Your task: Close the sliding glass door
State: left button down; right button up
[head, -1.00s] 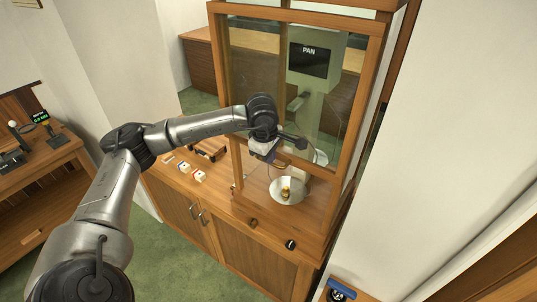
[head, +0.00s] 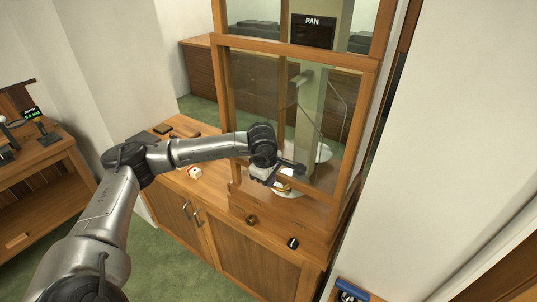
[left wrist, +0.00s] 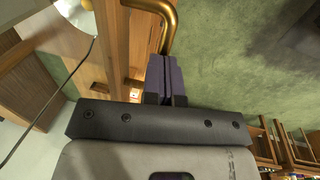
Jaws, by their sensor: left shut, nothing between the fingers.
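The sliding glass door (head: 330,120) is a wood-framed pane at the front of the tall wooden case. My left gripper (head: 276,180) is at the lower rail, shut and empty. In the left wrist view its purple fingers (left wrist: 165,72) are beside the curved brass handle (left wrist: 166,22); I cannot tell if they touch. My arm partly hides the rail and handle. My right gripper is not in view.
The case stands on a wooden cabinet with a knob (head: 293,243) on its front. A wooden side table (head: 40,160) is at far left. A white wall is close on the right.

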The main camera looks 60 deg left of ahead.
pick_arm(q)
notch_tip(320, 180, down, 15)
jog(key=b, duration=0.8)
jog(key=shift+r, duration=0.15)
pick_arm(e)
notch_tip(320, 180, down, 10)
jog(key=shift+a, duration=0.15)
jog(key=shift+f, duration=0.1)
pick_arm(q)
jog(key=shift+a, duration=0.1)
notch_tip(320, 180, up, 15)
jog(key=s+d+p, duration=0.1)
jog(key=s+p, duration=0.1)
jog(key=shift+d+f, duration=0.15)
jog(key=shift+f, duration=0.05)
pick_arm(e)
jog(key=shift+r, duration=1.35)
